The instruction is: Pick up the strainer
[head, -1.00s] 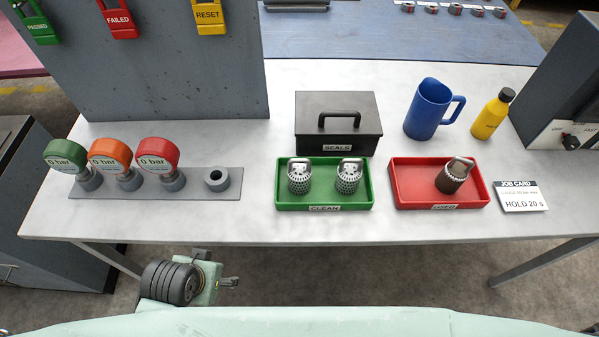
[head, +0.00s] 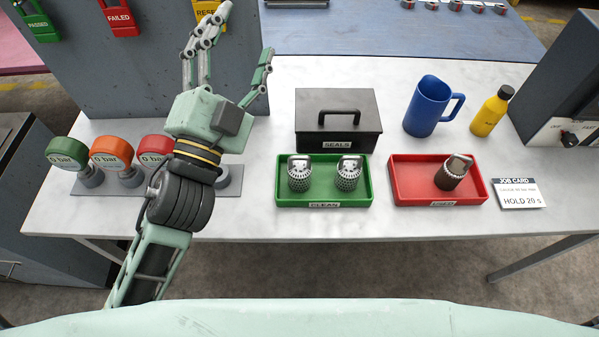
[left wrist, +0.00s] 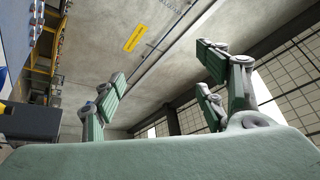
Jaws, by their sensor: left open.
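Two pale metal strainers with perforated bodies and top loops stand in the green tray (head: 324,203) marked CLEAN; one is the left strainer (head: 299,175), the other the right strainer (head: 348,175). A dark, brownish strainer (head: 452,174) stands tilted in the red tray (head: 402,180), whose label is too small to read surely. My left gripper (head: 232,60) is open and empty, raised with fingers pointing up, left of the trays and in front of the grey panel. The left wrist view shows its spread fingers (left wrist: 165,95) against the ceiling. My right gripper is not in view.
A black SEALS box (head: 338,128) stands behind the green tray. A blue jug (head: 427,108) and yellow bottle (head: 491,113) stand at the back right. Gauges (head: 111,154) stand at the left, partly behind my arm. A job card (head: 519,195) lies right of the red tray.

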